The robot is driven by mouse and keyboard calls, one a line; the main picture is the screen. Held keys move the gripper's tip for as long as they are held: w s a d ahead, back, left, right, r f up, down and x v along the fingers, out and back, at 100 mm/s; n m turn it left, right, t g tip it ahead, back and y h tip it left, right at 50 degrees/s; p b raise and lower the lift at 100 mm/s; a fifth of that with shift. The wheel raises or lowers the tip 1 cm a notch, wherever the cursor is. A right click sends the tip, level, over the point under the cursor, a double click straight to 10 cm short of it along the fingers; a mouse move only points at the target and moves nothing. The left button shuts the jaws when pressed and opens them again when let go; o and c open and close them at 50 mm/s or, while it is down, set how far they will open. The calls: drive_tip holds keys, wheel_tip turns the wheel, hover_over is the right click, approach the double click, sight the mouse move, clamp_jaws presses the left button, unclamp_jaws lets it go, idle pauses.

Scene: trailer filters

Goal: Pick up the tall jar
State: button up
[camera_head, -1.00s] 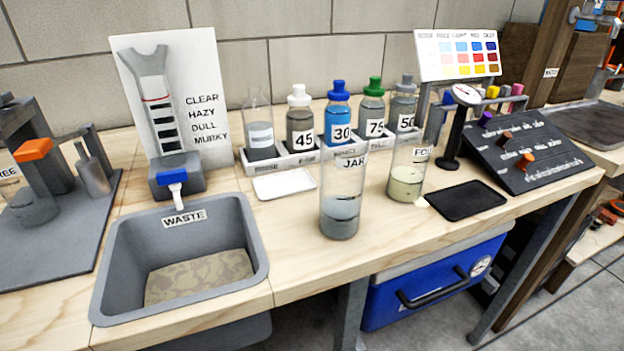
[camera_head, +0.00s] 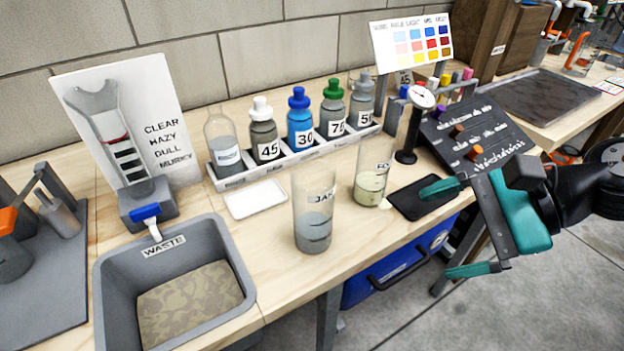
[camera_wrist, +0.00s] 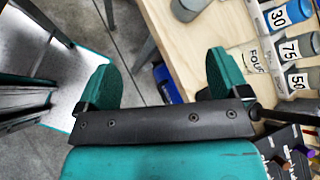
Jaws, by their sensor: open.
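The tall jar (camera_head: 314,215) is a clear cylinder labelled JAR, with murky grey liquid in its lower half. It stands upright on the wooden bench near the front edge, right of the waste sink. My gripper (camera_head: 452,230) is teal and black, open and empty. It is at the right in the head view, to the right of the jar and clearly apart from it, by the bench's front edge. In the wrist view my gripper (camera_wrist: 160,80) shows two spread teal fingers with floor and bench edge beyond. The jar is not clearly visible in the wrist view.
A shorter jar (camera_head: 371,180) of yellowish liquid stands between the tall jar and a black pad (camera_head: 424,198). Behind is a rack (camera_head: 290,158) of numbered bottles. A dial gauge (camera_head: 414,125) stands to the right. The waste sink (camera_head: 240,268) is at left.

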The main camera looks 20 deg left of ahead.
sight(324, 212)
drive_tip(key=a+f+m+y, duration=0.1)
drive_tip(key=a+f+m, duration=0.1)
drive_tip(key=a, duration=0.3)
drive_tip(key=w+a+f+m+p, duration=0.1)
drive_tip(key=a+m, duration=0.2)
drive_tip(key=a, duration=0.3)
drive_tip(key=w+a+f+m+t+y, duration=0.1)
drive_tip(key=a+f+m, duration=0.1)
drive_tip(key=a, duration=0.3)
drive_tip(key=shift+w+a+f+m+y+p, duration=0.1)
drive_tip(key=shift+a+f+m+y+p, duration=0.2)
drive_tip(key=shift+a+p, duration=0.1)
drive_tip(key=c, duration=1.1)
drive_tip(key=shift+r, duration=0.2)
